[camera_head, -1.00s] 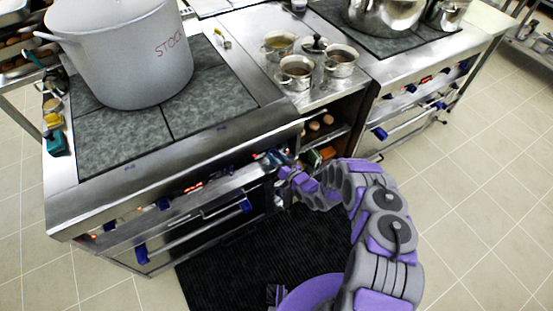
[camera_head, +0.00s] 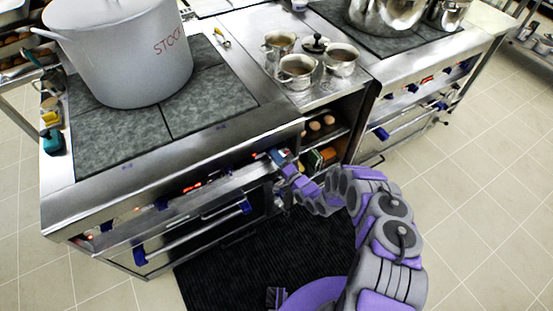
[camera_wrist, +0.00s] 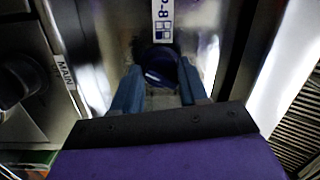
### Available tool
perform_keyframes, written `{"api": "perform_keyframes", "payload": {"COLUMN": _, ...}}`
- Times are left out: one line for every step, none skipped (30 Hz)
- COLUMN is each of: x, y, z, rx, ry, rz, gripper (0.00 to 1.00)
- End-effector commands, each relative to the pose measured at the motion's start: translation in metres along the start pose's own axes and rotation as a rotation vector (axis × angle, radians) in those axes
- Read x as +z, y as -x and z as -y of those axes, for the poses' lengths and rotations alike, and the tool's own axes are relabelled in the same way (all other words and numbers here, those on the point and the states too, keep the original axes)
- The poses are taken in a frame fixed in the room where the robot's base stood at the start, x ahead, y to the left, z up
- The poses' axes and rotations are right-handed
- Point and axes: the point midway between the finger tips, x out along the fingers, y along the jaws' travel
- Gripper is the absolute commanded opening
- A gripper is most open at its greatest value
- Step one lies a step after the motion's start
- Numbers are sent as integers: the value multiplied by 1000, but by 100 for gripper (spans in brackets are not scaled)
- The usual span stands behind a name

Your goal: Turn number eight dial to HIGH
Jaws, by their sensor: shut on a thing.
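The number eight dial (camera_wrist: 160,58) is a dark blue knob on the bright metal front panel, just below a white label (camera_wrist: 163,20) that reads "8". My gripper (camera_wrist: 160,84) has blue fingers, one on each side of the dial, and is shut on it. In the head view my gripper (camera_head: 279,158) is at the right end of the front panel of the left stove (camera_head: 165,190). The dial is hidden there by the gripper. I cannot read the dial's setting or see a HIGH mark.
A black knob (camera_wrist: 20,82) beside a "MAIN" label (camera_wrist: 65,72) is close to the left in the wrist view. A large stockpot (camera_head: 120,55) stands on the left stove. Shelves with eggs (camera_head: 315,125) are right of my gripper. Open tiled floor (camera_head: 480,190) lies to the right.

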Motion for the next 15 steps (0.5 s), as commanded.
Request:
{"api": "perform_keyframes", "payload": {"x": 1, "y": 3, "z": -6, "rx": 9, "ry": -41, "rz": -5, "gripper": 13}}
{"api": "perform_keyframes", "payload": {"x": 1, "y": 3, "z": -6, "rx": 6, "ry": -63, "rz": -6, "gripper": 13}}
{"api": "perform_keyframes", "payload": {"x": 1, "y": 3, "z": -6, "rx": 3, "ry": -91, "rz": -9, "gripper": 13}}
{"api": "perform_keyframes", "payload": {"x": 1, "y": 3, "z": -6, "rx": 1, "ry": -112, "rz": -10, "gripper": 13}}
{"api": "perform_keyframes", "payload": {"x": 1, "y": 3, "z": -6, "rx": -1, "ry": -129, "rz": -12, "gripper": 13}}
{"api": "perform_keyframes", "payload": {"x": 1, "y": 3, "z": -6, "rx": -3, "ry": -153, "rz": -14, "gripper": 13}}
{"api": "perform_keyframes", "payload": {"x": 1, "y": 3, "z": -6, "rx": -5, "ry": -170, "rz": -15, "gripper": 13}}
{"api": "perform_keyframes", "payload": {"x": 0, "y": 3, "z": -6, "rx": -7, "ry": -185, "rz": -17, "gripper": 13}}
{"api": "perform_keyframes", "payload": {"x": 0, "y": 3, "z": -6, "rx": -9, "ry": -204, "rz": -19, "gripper": 13}}
{"api": "perform_keyframes", "payload": {"x": 0, "y": 3, "z": -6, "rx": -10, "ry": -216, "rz": -20, "gripper": 13}}
{"api": "perform_keyframes", "payload": {"x": 0, "y": 3, "z": -6, "rx": -11, "ry": -227, "rz": -21, "gripper": 13}}
{"api": "perform_keyframes", "payload": {"x": 0, "y": 3, "z": -6, "rx": -12, "ry": -242, "rz": -22, "gripper": 13}}
{"api": "perform_keyframes", "payload": {"x": 0, "y": 3, "z": -6, "rx": -13, "ry": -251, "rz": -23, "gripper": 13}}
{"api": "perform_keyframes", "payload": {"x": 0, "y": 3, "z": -6, "rx": -14, "ry": -259, "rz": -24, "gripper": 13}}
{"api": "perform_keyframes", "payload": {"x": 0, "y": 3, "z": -6, "rx": -15, "ry": -269, "rz": -25, "gripper": 13}}
